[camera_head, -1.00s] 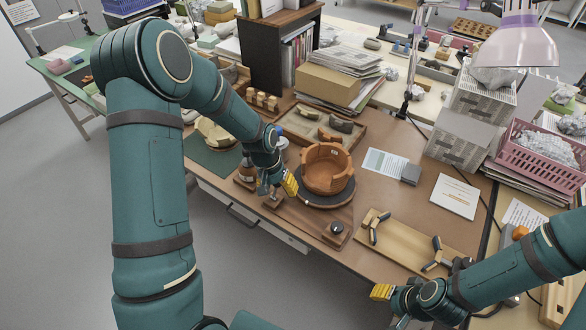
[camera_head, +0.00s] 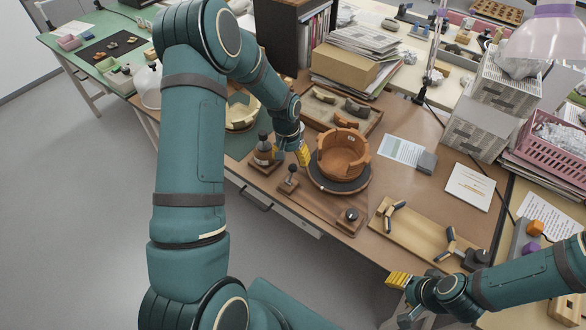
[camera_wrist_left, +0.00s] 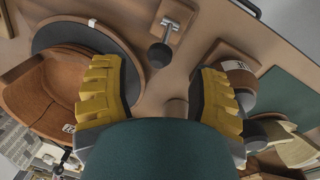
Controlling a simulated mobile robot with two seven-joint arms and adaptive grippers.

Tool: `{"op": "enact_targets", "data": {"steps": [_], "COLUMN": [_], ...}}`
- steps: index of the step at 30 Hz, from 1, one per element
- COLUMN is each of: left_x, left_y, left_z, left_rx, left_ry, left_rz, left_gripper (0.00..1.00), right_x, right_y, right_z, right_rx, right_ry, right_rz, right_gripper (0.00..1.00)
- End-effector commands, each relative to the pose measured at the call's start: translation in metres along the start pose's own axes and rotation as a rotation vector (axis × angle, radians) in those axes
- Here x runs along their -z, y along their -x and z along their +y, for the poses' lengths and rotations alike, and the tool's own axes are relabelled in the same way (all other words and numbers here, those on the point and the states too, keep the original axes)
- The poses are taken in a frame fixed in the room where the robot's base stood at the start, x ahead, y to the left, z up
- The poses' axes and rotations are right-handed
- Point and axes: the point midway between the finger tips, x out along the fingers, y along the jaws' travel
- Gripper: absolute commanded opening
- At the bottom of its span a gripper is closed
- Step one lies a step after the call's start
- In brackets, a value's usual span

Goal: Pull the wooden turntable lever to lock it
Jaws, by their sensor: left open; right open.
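The lever (camera_head: 291,172) has a dark ball knob on a small wooden block at the left of the turntable's board. In the left wrist view its dark knob (camera_wrist_left: 160,55) shows at upper middle, with a metal bracket behind it. The turntable (camera_head: 340,186) is a dark disc carrying a reassembled orange-brown pot (camera_head: 343,152) with gaps in its rim. My left gripper (camera_head: 303,152) is beside the pot, behind the lever in the picture. It is open, its yellow fingers (camera_wrist_left: 160,92) wide apart with nothing held between. My right gripper (camera_head: 398,279) is open and empty at the table's front edge.
A brown bottle (camera_head: 263,152) on a wooden block stands close to the left gripper. A second dark knob on a block (camera_head: 350,217) is in front of the turntable. A sherd tray (camera_head: 335,112) lies behind; a wooden board with dark pegs (camera_head: 420,235) lies right.

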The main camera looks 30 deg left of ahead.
Motion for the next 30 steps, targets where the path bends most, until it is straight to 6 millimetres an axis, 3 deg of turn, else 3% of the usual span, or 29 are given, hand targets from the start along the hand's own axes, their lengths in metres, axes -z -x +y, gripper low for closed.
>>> {"op": "enact_targets", "data": {"steps": [3, 9, 21, 22, 27, 30], "left_x": [0.000, 0.000, 0.000, 0.000, 0.000, 0.000], "left_y": [-0.023, -0.043, -0.049, -0.049, -0.049, -0.049], "left_z": [0.000, 0.000, 0.000, 0.000, 0.000, 0.000], "left_rx": [0.000, 0.001, 0.000, 0.000, 0.000, 0.001], "left_ry": [-0.001, -0.001, -0.001, -0.001, -0.001, -0.001], "left_rz": [-0.003, 0.000, 0.001, 0.001, 0.001, 0.001], "left_gripper": [0.61, 0.61, 0.61, 0.56, 0.00, 0.00], "right_x": [-0.001, -0.002, -0.003, -0.002, -0.002, -0.002], "right_y": [-0.003, -0.004, -0.005, -0.005, -0.005, -0.005], "right_z": [0.001, 0.002, 0.002, 0.002, 0.002, 0.002], "right_rx": [0.000, 0.001, 0.001, 0.001, 0.001, 0.001], "right_ry": [0.001, 0.002, 0.002, 0.002, 0.002, 0.002], "right_rz": [-0.003, -0.005, -0.005, -0.005, -0.005, -0.005], "right_gripper": [0.47, 0.47, 0.47, 0.47, 0.47, 0.47]}}
